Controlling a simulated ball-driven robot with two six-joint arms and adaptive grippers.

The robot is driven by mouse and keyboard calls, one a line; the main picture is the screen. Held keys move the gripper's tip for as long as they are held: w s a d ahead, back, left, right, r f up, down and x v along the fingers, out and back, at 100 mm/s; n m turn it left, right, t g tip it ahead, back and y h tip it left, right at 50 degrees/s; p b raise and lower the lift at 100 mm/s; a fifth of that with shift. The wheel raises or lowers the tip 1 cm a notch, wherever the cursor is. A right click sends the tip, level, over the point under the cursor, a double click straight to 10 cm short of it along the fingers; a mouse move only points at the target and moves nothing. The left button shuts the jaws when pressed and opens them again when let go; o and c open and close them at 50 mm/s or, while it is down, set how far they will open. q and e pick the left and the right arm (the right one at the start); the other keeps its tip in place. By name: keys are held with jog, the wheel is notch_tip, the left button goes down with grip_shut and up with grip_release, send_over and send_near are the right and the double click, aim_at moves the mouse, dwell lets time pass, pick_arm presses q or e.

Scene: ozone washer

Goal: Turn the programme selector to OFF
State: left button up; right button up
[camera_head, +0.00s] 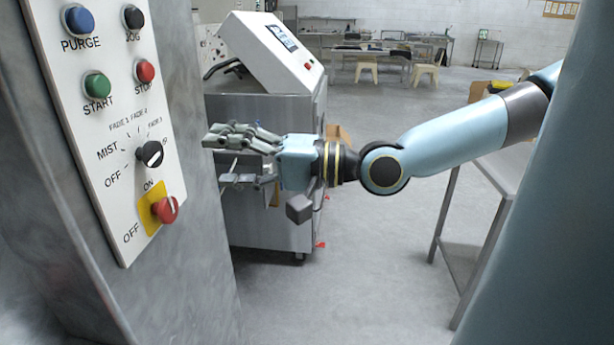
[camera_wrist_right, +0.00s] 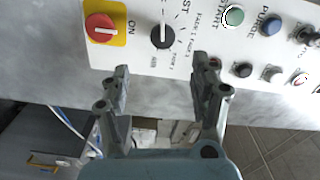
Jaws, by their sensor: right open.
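The programme selector (camera_head: 150,153) is a black round knob with a white line, on the white control panel (camera_head: 92,170) at the left. OFF, MIST and FADE labels are printed around it. Its white line runs slantwise from lower left to upper right, off the OFF label; I cannot tell which end is the pointer. In the right wrist view the selector (camera_wrist_right: 163,37) sits ahead, roughly between the fingers. My right gripper (camera_head: 216,160) is open and empty, to the right of the panel and apart from it; it also shows in the wrist view (camera_wrist_right: 160,70). My left gripper is out of view.
Below the selector is a red ON/OFF switch (camera_head: 165,209) on a yellow plate. START (camera_head: 97,87), STOP (camera_head: 145,71), PURGE (camera_head: 79,20) and JOG (camera_head: 133,17) buttons are above. A grey machine (camera_head: 270,110) stands behind my gripper. A metal table (camera_head: 478,200) is at the right.

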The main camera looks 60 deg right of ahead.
jog(key=s+d+f+n+g+h+b, duration=0.1)
jog(key=d+f+h, duration=0.1)
jog(key=d+f, duration=0.3)
jog(key=s+d+f+n+g+h+b, duration=0.1)
jog(key=d+f, duration=0.4)
jog(key=f, duration=0.9)
jog(key=s+d+f+n+g+h+b, duration=0.1)
jog(key=s+d+f+h+b, duration=0.1)
jog(key=d+f, duration=0.3)
jog(key=shift+d+f+n+h+b, duration=0.15)
jog(key=shift+f+n+h+b, duration=0.5)
jog(key=shift+f, duration=1.7)
jog(key=shift+m+h, duration=0.25)
jog(key=shift+m, duration=0.1)
jog(key=shift+w, duration=0.1)
